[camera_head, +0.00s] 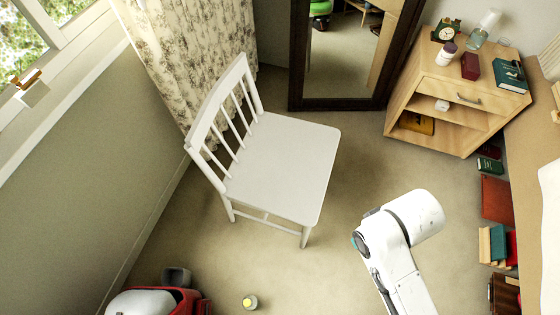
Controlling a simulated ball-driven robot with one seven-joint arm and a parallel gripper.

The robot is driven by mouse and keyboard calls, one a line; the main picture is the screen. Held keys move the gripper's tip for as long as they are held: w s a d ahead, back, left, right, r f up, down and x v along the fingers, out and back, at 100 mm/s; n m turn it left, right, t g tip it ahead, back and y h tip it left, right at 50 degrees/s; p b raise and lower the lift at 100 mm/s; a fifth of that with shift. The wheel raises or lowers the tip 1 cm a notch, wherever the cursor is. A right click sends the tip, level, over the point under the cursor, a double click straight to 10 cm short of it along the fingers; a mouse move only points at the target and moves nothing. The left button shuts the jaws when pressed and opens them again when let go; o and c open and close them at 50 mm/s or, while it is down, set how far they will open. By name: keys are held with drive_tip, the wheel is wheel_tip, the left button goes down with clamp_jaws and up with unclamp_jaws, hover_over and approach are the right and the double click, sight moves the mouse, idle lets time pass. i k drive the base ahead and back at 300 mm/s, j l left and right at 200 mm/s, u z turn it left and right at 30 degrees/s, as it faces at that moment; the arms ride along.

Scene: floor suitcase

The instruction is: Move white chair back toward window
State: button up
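The white chair (281,168) stands upright on the beige carpet in the middle of the view. Its slatted back is on the left side, towards the window wall, and its seat extends to the right. The window (38,42) is at the upper left, with a pale sill and frame. The chair's back is close to the patterned curtain (190,50); I cannot tell whether they touch. My white arm shows at the lower right, apart from the chair. My gripper is not visible, so its state and anything in it are hidden.
A wooden nightstand (458,82) with a clock, bottles and books stands at the upper right. A dark-framed mirror (345,50) leans behind the chair. Books (497,245) line the right. Carpet around the chair's front is clear.

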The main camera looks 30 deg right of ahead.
sight(282, 167)
drive_tip(key=i+u, duration=0.25)
drive_tip(key=i, duration=0.15)
drive_tip(key=i+l+u, duration=0.25)
drive_tip(key=i, duration=0.15)
drive_tip(key=i+l+u, duration=0.25)
drive_tip(key=i, duration=0.15)
